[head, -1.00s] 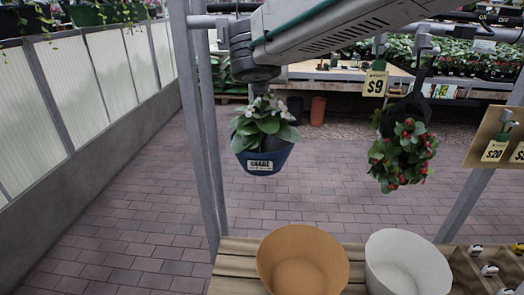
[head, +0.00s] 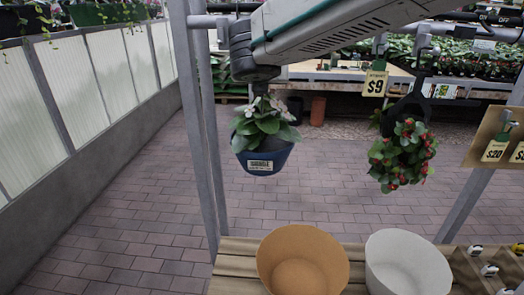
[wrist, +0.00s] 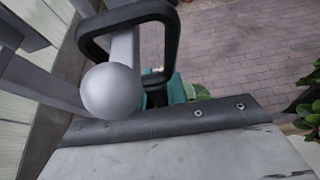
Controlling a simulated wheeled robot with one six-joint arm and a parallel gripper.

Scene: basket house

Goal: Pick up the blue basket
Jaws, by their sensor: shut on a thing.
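In the wrist view, a black hanger loop (wrist: 168,15) goes around a grey rod with a ball end (wrist: 111,91). My gripper (wrist: 165,92) shows partly behind the ball, as teal parts, and is shut on the hanger. The ball hides part of the grip. In the head view the gripper is hidden behind my arm.
A red-berried plant (head: 402,153) hangs to the right, near a $9 tag (head: 375,84). A grey post (head: 203,130) stands left of the basket. An orange pot (head: 303,240) and a white pot (head: 405,245) stand on a wooden shelf (head: 236,255).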

